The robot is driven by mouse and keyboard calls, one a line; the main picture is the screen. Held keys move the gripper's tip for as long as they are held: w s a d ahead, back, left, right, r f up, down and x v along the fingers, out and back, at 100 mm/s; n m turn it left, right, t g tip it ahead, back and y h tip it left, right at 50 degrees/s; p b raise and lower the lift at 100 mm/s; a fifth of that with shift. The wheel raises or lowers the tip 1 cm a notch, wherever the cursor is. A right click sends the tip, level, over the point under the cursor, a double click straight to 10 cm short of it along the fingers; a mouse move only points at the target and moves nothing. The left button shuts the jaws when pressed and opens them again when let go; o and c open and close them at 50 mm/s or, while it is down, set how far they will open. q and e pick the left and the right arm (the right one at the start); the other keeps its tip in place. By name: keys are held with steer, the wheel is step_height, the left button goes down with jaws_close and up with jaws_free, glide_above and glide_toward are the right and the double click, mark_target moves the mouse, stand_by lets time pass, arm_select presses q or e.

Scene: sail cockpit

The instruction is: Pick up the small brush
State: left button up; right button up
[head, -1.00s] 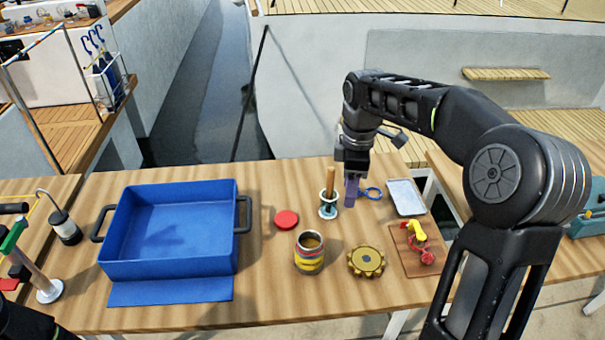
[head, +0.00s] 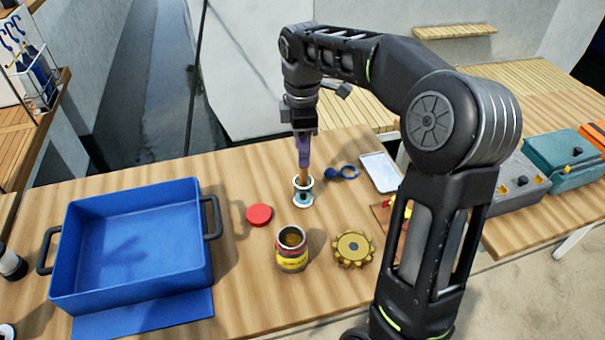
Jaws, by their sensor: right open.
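The small brush (head: 304,175) stands upright in a small holder with a pale ring (head: 303,198), a little right of the table's middle. Only a short part of its wooden handle shows; its lower end is hidden in the holder. My right gripper (head: 303,157) points straight down over the brush, its purple fingers in line with the handle and covering its upper part. The fingers are open; whether they touch the handle I cannot tell. My left gripper is out of view.
A blue bin (head: 135,245) fills the table's left. Near the brush are a red lid (head: 259,215), an open can (head: 291,250), a gold gear (head: 353,249), a blue ring-shaped piece (head: 343,172) and a pale tray (head: 379,171). My right arm hides part of a small board.

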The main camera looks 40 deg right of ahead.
mark_target(303, 177)
steer(key=shift+f, duration=0.8)
steer(key=shift+d+f+p, duration=0.2)
steer(key=shift+f+p, duration=0.25)
steer(key=shift+f, duration=2.2)
steer(key=shift+c, duration=0.6)
jaws_close()
